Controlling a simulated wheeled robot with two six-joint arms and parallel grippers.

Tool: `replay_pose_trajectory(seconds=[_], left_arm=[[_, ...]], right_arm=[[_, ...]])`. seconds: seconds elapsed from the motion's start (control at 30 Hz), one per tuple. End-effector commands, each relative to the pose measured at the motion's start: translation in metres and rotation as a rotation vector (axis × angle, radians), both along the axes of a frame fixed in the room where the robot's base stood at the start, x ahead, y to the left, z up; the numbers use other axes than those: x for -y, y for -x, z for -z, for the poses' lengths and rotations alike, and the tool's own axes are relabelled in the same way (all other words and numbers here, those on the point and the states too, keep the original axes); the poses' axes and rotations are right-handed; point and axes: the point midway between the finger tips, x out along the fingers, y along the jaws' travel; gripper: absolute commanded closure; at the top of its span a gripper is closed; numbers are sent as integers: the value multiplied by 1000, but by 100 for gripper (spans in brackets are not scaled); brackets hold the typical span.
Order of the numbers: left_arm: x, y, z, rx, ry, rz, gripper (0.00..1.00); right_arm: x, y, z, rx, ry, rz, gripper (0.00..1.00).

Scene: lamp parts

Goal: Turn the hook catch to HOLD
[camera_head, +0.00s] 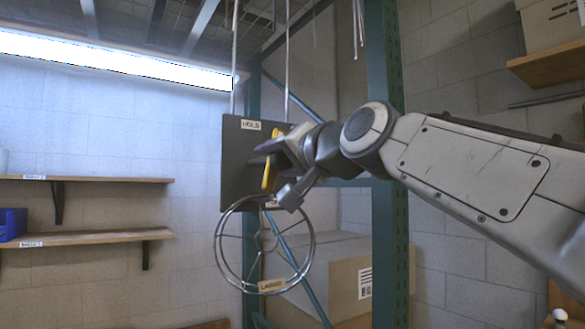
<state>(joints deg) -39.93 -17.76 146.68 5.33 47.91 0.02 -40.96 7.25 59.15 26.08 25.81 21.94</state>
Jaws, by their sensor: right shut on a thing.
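A dark square panel (236,150) hangs from cords in the middle of the view. A white HOLD label (250,125) is at its top edge. A second small label (273,204) sits at its lower edge, partly covered and too small to read. A yellow lever (267,174), which looks like the hook catch, stands slightly tilted in front of the panel. My right gripper (264,155) reaches in from the right and is shut on the yellow lever. The gripper hides the lever's middle and the right part of the panel. My left gripper is not in view.
A round wire frame (220,262) with a tag (271,286) hangs just below the panel. A green rack post (390,230) stands close behind my right arm. A cardboard box (345,280) is behind the wire frame. Shelves (110,238) line the left wall.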

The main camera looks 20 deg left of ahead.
Motion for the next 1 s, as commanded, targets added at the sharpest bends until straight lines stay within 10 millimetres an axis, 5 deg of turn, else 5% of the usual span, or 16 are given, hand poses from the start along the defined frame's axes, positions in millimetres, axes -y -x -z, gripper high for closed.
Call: replay_pose_trajectory(seconds=[0.97,1.0], left_arm=[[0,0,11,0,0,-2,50],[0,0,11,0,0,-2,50]], right_arm=[[-2,0,4,170,146,-5,100],[-2,0,4,170,146,-5,43]])
